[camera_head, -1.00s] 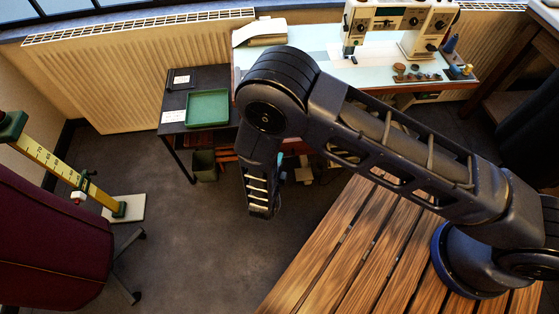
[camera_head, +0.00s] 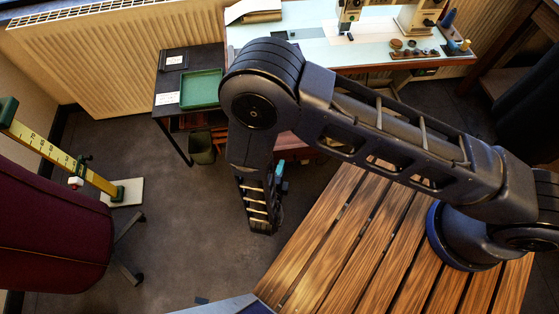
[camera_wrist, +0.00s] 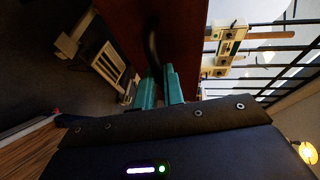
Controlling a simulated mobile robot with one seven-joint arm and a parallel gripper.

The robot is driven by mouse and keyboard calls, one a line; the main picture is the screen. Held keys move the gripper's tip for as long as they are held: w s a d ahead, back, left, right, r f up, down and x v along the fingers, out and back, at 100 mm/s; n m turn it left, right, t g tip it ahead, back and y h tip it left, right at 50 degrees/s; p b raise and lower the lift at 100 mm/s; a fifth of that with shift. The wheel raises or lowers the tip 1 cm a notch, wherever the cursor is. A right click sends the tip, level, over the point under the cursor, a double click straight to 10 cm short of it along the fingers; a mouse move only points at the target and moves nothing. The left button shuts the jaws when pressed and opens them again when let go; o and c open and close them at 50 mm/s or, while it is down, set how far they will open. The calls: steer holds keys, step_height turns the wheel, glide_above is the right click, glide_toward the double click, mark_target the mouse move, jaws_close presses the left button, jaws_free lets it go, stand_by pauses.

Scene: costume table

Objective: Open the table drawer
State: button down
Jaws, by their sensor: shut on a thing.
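The work table (camera_head: 300,35) has a pale blue top and stands at the back in the head view. A reddish-brown drawer (camera_head: 312,152) shows below its front edge, partly behind my arm. It appears pulled out some way. In the wrist view a broad reddish-brown surface (camera_wrist: 184,35) fills the upper middle, with a dark curved handle (camera_wrist: 152,48) on it. My gripper (camera_wrist: 160,88) has teal fingers closed around the end of this handle. In the head view only a bit of the teal fingers shows beside my wrist. The drawer's inside is hidden.
A dark side table (camera_head: 170,88) with a green tray (camera_head: 201,88) stands left of the work table, with a bin (camera_head: 201,148) below. A maroon chair (camera_head: 45,235) and a yellow measuring post (camera_head: 60,158) are at left. The grey floor between is clear.

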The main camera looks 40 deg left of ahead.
steer(key=c, duration=1.5)
jaws_free()
steer(key=v, duration=1)
steer(key=shift+s, duration=0.35)
steer(key=shift+r, duration=0.1)
